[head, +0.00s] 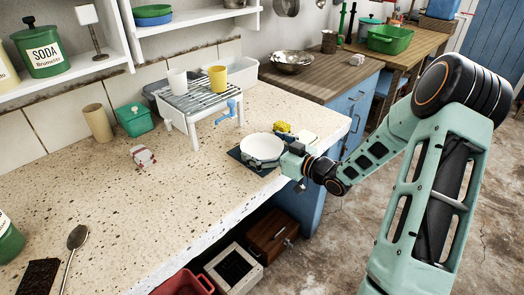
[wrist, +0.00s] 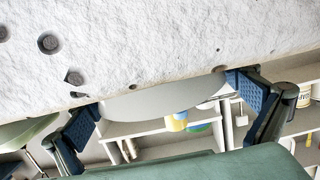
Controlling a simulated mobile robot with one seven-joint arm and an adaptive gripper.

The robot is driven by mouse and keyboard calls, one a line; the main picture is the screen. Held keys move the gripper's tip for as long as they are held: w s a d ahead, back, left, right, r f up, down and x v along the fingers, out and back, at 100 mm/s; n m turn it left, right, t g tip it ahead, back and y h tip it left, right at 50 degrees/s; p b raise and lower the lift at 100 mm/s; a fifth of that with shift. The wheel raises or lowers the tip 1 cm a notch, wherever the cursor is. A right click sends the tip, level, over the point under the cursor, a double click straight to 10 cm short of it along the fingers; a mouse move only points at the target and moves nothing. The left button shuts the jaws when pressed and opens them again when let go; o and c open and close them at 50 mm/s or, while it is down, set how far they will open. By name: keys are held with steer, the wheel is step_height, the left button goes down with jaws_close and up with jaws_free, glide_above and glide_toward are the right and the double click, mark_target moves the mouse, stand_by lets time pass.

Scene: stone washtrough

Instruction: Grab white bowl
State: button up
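The white bowl (head: 262,148) is round and shallow. My gripper (head: 285,152) is low at the bowl's right side, over the counter edge. In the wrist view, which looks upside down, my gripper (wrist: 165,98) has its two dark-padded fingers spread wide. The pale curved bowl (wrist: 160,103) shows between them, partly cut off by the stone edge. I cannot tell whether the fingers touch the bowl.
A yellow sponge-like item (head: 283,128) lies just behind the bowl. A metal rack (head: 193,97) with a white cup (head: 178,80) and a yellow cup (head: 217,78) stands further back. The rough stone counter edge (wrist: 150,40) is close to my fingers.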

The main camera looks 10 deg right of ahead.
steer(key=c, duration=0.9)
steer(key=shift+r, duration=0.1)
steer(key=shift+c, duration=0.2)
